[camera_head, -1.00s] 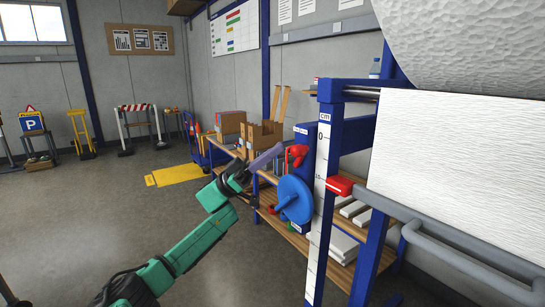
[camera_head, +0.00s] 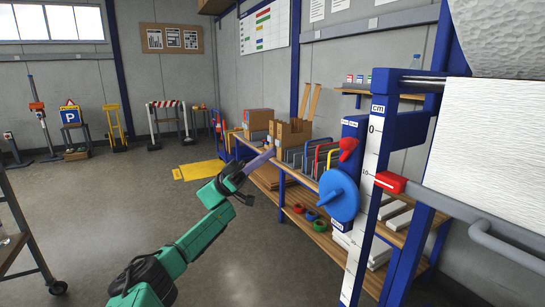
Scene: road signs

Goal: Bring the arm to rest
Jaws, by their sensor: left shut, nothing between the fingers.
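My left arm is green with black joints and comes in from the bottom. Its purple-grey left gripper (camera_head: 262,158) is shut and empty. It points up and to the right, in front of the wooden bench in the picture. The blue disc (camera_head: 339,195) and the red knob (camera_head: 348,149) on the blue post are to its right, with a clear gap in the picture. My right gripper is not in view.
A shelf bench (camera_head: 279,172) holds cardboard boxes (camera_head: 292,133) and coloured handles. A measuring post (camera_head: 367,190) with a red slider (camera_head: 390,182) and a big white roll stand at right. A trolley (camera_head: 15,225) is at left. Open floor (camera_head: 90,220) lies between.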

